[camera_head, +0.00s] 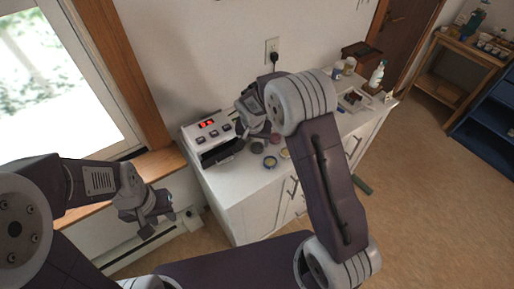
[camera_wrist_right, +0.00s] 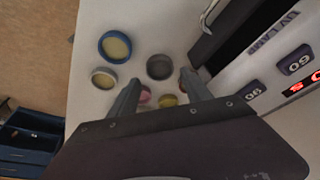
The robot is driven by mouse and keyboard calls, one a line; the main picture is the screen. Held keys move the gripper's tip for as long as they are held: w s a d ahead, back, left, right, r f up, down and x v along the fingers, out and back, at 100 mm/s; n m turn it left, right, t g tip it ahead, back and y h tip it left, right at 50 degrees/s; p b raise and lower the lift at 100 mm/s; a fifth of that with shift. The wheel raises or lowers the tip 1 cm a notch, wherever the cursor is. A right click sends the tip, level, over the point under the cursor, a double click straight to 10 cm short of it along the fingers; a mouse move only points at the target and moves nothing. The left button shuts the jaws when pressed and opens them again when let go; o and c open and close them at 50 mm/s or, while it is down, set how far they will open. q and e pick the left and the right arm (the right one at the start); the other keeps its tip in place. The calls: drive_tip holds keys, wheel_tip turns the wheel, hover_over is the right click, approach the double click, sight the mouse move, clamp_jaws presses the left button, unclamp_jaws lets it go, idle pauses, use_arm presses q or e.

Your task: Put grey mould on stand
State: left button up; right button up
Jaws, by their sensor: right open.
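The grey mould (camera_wrist_right: 159,67) is a small round dark-grey dish on the white counter. In the head view the grey mould (camera_head: 257,148) lies in front of the lamp box, just below my right gripper (camera_head: 262,131). In the right wrist view my right gripper (camera_wrist_right: 160,78) is open, and the mould appears between and slightly beyond its fingertips; nothing is held. I cannot tell how high the fingertips are above it. My left gripper (camera_head: 163,221) is empty, its fingers apart, left of the counter near the window wall. I cannot make out a stand.
A blue-rimmed mould (camera_wrist_right: 115,46) and a cream mould (camera_wrist_right: 103,78) lie beside the grey one. Pink (camera_wrist_right: 144,95) and yellow (camera_wrist_right: 167,100) pieces show between the fingers. The UV lamp box (camera_head: 209,134) stands close by. A tray (camera_head: 354,100) and bottles are further right.

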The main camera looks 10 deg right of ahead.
sight(257, 148)
drive_tip(key=x, duration=0.4)
drive_tip(key=shift+f+p, duration=0.1)
drive_tip(key=shift+p, duration=0.2)
drive_tip(key=shift+w+d+f, duration=0.1)
drive_tip(key=shift+w+f, duration=0.1)
drive_tip(key=shift+f, duration=0.2)
drive_tip(key=shift+s, duration=0.1)
drive_tip(key=c, duration=1.2)
drive_tip(key=shift+r, duration=0.15)
drive_tip(key=shift+c, duration=0.2)
drive_tip(key=shift+r, duration=0.3)
drive_tip(key=r, duration=0.2)
drive_tip(key=d+r, duration=0.1)
drive_tip(key=r, duration=0.1)
drive_tip(key=s+d+r, duration=0.2)
drive_tip(key=d+r, duration=0.4)
drive_tip(key=d, duration=0.4)
drive_tip(key=shift+d+r+b, duration=0.15)
drive_tip(key=shift+d+b, duration=0.1)
drive_tip(key=shift+b, duration=0.05)
